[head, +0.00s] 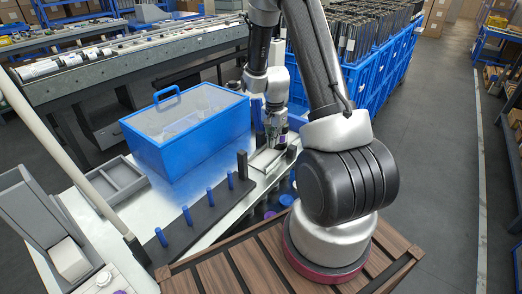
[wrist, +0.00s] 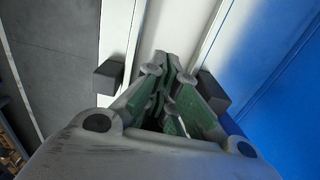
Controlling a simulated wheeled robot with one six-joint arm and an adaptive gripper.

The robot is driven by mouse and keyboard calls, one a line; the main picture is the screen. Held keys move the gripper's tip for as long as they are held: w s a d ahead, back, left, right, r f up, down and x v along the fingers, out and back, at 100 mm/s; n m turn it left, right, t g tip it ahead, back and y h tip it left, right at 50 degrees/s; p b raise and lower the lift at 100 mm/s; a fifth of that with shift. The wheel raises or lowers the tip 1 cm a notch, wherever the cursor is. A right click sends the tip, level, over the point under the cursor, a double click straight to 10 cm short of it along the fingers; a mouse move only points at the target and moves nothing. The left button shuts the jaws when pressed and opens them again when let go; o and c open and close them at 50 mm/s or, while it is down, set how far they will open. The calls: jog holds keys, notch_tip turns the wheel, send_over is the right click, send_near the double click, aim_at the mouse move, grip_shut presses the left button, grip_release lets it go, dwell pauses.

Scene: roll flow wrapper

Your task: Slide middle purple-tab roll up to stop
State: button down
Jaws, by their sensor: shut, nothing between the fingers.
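My gripper (head: 273,138) is at the far right end of the metal work table, low over a pale tray or channel. In the wrist view its fingers (wrist: 163,65) are closed together with nothing between them, pointing at a pale strip between two raised rails. A small purple patch (head: 284,130) shows right beside the gripper in the head view; I cannot tell whether it is a roll's tab or touches the fingers. No purple tab shows in the wrist view. The middle roll cannot be made out clearly, and the gripper and arm hide part of this area.
Dark blocks (wrist: 108,78) flank the strip. A blue box with a clear lid (head: 190,151) stands left of the gripper. A dark bar with several blue pegs (head: 187,216) runs along the table's front. Purple and blue round items (head: 268,214) lie below the edge. Blue crates (head: 375,80) stand behind.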

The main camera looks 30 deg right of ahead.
aim_at(282, 133)
jog(key=d, duration=0.1)
jog(key=w+d, duration=0.1)
jog(key=d, duration=0.1)
jog(key=w+d, duration=0.1)
jog(key=d, duration=0.1)
jog(key=shift+w+d, duration=0.1)
jog(key=shift+d, duration=0.05)
